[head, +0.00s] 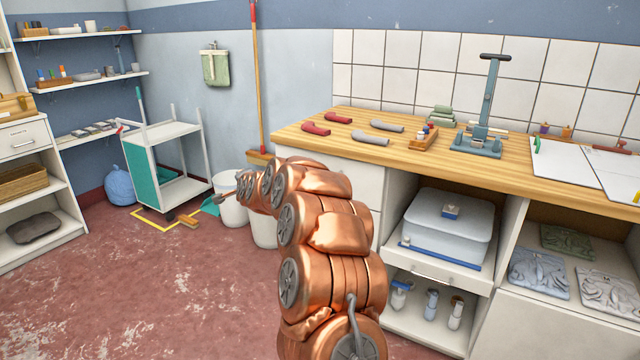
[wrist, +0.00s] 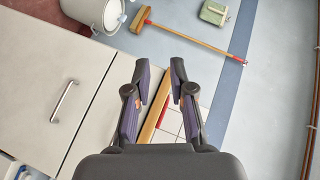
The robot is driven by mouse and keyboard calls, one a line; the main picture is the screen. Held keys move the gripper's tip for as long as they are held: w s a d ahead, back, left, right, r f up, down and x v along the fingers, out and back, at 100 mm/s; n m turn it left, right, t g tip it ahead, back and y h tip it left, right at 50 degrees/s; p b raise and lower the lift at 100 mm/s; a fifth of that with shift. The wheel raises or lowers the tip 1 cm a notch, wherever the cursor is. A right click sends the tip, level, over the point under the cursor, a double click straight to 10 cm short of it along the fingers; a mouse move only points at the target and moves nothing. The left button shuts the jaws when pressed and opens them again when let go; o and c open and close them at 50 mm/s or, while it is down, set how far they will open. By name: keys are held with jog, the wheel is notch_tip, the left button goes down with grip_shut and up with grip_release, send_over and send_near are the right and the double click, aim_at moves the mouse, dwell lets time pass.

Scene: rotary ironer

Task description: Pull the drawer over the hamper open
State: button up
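A pale drawer front (wrist: 38,75) with a straight metal bar handle (wrist: 65,101) fills the left of the wrist view. The drawer looks shut. My gripper (wrist: 163,72) is open and empty, to the right of the handle and apart from it. In the head view my copper arm reaches toward the left end of the white cabinet (head: 342,187) under the worktop. My arm covers part of that cabinet front, and I cannot make out my gripper or the handle there. I cannot identify the hamper in either view.
The wooden worktop (head: 345,134) carries red and grey pieces and a blue lever press (head: 487,110). White buckets (head: 229,205) stand by the cabinet's left end, with a broom (head: 257,90) behind. A trolley (head: 170,160) stands farther left. The red floor at left is mostly clear.

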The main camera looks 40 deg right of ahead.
jog(key=s+d+f+m+h+b, duration=0.2)
jog(key=d+f+m+h, duration=0.1)
jog(key=d, duration=0.5)
jog(key=s+d+f+m+g+h+b, duration=0.1)
jog(key=s+d+f+m+h+b, duration=0.2)
jog(key=d, duration=0.6)
jog(key=d+f+m+h+b, duration=0.2)
jog(key=d+f+m+h, duration=0.15)
jog(key=d, duration=0.45)
jog(key=shift+n+h, duration=0.25)
jog(key=shift+n, duration=0.1)
jog(key=shift+r+p+x, duration=0.15)
jog(key=shift+r+x, duration=0.05)
jog(key=shift+x, duration=1.75)
jog(key=shift+r+p+x, duration=0.15)
jog(key=shift+x, duration=1.75)
jog(key=shift+s+d, duration=0.1)
grip_shut()
